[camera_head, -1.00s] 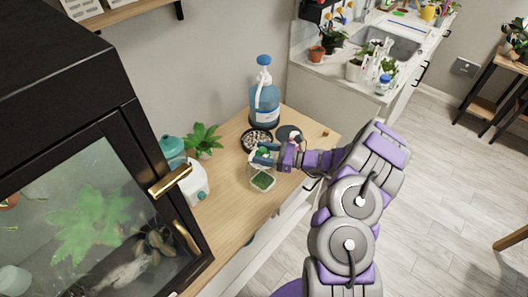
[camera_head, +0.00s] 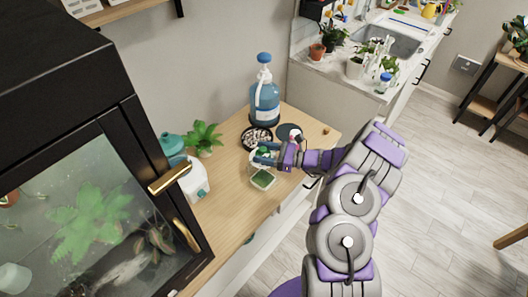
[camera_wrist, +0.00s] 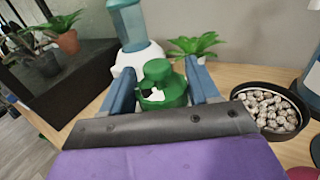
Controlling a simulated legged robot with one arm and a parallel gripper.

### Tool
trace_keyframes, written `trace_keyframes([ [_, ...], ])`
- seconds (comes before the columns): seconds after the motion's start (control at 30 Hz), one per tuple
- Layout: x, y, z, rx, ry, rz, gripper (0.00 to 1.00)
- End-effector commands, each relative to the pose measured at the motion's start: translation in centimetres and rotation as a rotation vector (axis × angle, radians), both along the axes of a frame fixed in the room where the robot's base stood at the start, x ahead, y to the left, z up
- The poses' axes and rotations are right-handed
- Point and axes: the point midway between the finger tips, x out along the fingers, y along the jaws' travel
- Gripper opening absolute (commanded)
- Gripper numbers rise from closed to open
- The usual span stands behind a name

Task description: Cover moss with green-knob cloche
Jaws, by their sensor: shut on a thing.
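My gripper (camera_head: 268,154) is over the wooden counter, shut on the green knob (camera_wrist: 162,88) of the cloche. The knob sits between the two blue fingers in the wrist view. The clear cloche (camera_head: 252,170) hangs or stands below the fingers in the head view; its walls are faint. The green moss (camera_head: 263,179) lies in a pale square dish directly under the gripper and shows through or beside the clear walls. I cannot tell whether the cloche rim touches the dish or counter. The wrist view hides the moss behind the gripper.
A bowl of pebbles (camera_head: 257,139) and a large blue bottle (camera_head: 264,105) stand behind the gripper. A leafy plant (camera_head: 203,138) and a white-and-teal dispenser (camera_head: 190,177) stand to the left. A dark glass cabinet (camera_head: 100,190) fills the left. The counter's front strip is clear.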

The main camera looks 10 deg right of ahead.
Motion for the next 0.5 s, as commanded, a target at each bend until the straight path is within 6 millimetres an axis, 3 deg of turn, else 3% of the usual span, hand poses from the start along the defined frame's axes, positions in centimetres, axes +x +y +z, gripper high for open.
trace_keyframes([
  [0.5,0.04,-0.02,-0.27,0.001,-0.002,0.0,0.0],
])
